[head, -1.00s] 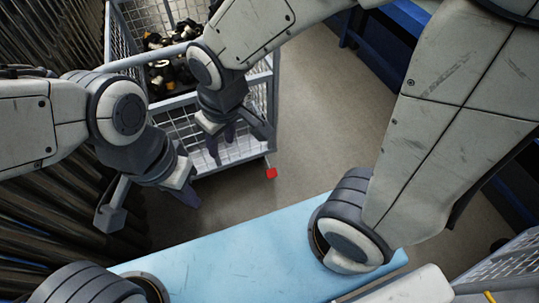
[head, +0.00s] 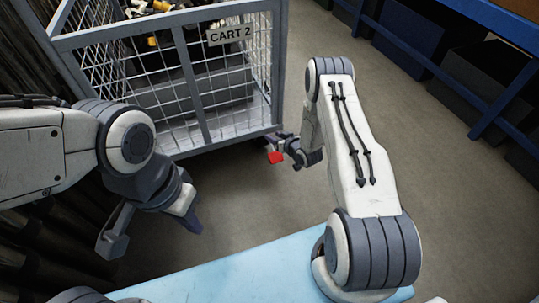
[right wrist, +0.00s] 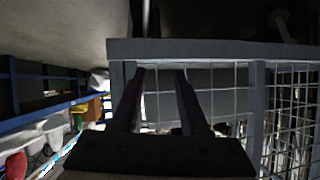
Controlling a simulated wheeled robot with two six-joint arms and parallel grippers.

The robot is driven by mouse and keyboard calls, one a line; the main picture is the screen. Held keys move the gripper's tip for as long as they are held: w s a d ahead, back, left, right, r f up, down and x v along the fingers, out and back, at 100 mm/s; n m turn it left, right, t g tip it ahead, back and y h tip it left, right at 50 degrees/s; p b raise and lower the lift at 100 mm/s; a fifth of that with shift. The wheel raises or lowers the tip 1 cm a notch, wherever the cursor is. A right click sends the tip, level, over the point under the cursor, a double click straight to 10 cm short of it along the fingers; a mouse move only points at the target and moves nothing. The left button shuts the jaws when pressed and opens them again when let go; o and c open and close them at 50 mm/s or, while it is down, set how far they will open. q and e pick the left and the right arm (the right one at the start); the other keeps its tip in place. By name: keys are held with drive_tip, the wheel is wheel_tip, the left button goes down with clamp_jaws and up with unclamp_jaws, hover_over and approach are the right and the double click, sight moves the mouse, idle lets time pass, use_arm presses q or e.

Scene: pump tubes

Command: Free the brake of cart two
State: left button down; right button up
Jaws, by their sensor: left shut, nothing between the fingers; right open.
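Cart two (head: 200,140) is a grey mesh cart with a "CART 2" plate (head: 230,34) on its side, at the upper left of the head view. A red brake pedal (head: 275,157) sticks out low at its near right corner. My right gripper (head: 281,138) is open beside that corner, just above the pedal in the picture; I cannot tell whether it touches. In the right wrist view its two dark fingers (right wrist: 160,75) stand apart before the cart's mesh (right wrist: 225,95), with no pedal visible. My left gripper (head: 191,222) is shut and empty, left of the pedal.
The cart holds dark and yellowish parts (head: 155,38). A light blue surface (head: 240,272) lies at the bottom of the head view. Blue shelving with dark bins (head: 480,85) stands at the right. Grey floor (head: 420,140) between cart and shelving is clear.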

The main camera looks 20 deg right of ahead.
drive_tip(key=m+t+b, duration=0.1)
drive_tip(key=b, duration=0.1)
hover_over(281, 160)
wheel_tip(281, 160, down, 7)
drive_tip(key=shift+s+a+r, duration=0.1)
drive_tip(key=shift+s, duration=0.05)
drive_tip(key=shift+w+f+b, duration=0.2)
drive_tip(key=shift+f+b, duration=0.05)
drive_tip(key=shift+b, duration=0.05)
drive_tip(key=b+x, duration=0.5)
drive_tip(key=x, duration=0.3)
drive_tip(key=shift+w, duration=0.15)
use_arm(q)
wheel_tip(281, 160, down, 10)
drive_tip(key=shift+b, duration=0.3)
use_arm(e)
drive_tip(key=shift+w+a+f, duration=0.15)
drive_tip(key=shift+w, duration=0.6)
clamp_jaws()
drive_tip(key=shift+s, duration=0.1)
